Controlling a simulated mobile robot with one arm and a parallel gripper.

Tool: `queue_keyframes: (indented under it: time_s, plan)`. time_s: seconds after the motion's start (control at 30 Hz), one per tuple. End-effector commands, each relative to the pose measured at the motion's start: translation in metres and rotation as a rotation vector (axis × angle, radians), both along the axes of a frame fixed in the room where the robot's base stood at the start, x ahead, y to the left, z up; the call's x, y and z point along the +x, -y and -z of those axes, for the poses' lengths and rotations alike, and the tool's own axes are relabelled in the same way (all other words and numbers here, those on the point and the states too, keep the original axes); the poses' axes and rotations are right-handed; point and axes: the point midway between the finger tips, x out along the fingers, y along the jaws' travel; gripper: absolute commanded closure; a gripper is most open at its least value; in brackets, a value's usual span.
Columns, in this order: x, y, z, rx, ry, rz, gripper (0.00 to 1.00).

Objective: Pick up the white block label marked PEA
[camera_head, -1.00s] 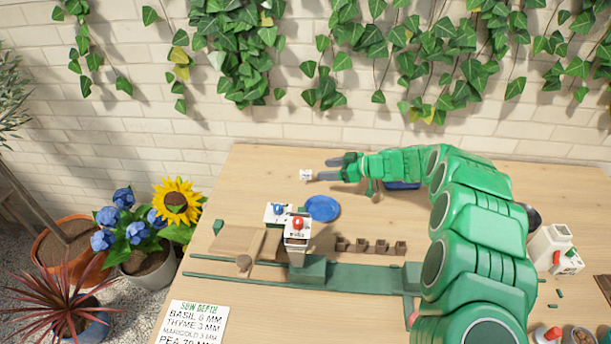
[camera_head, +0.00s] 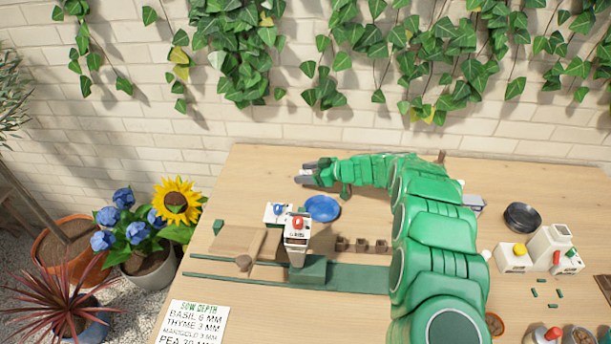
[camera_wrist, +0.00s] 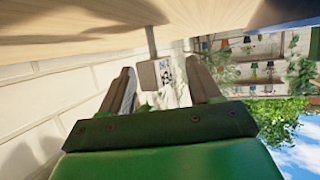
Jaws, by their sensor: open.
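The print is too small to read. In the head view, my gripper (camera_head: 304,173) is open over the back of the table, pointing left. The block is mostly hidden by the fingers there.
A blue saucer (camera_head: 322,208) lies just in front of my gripper. A brick wall is behind.

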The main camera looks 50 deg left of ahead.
Motion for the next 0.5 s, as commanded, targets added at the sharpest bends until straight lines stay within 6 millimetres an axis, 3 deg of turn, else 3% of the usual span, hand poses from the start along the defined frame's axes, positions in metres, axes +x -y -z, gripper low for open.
queue_keyframes:
  time_s: [0.27,0.5]
  plan:
    - [-0.0018,-0.0045,0.0015,0.000,0.001,0.002,0.38]
    - [-0.0015,-0.0044,0.0012,0.001,0.000,0.002,0.73]
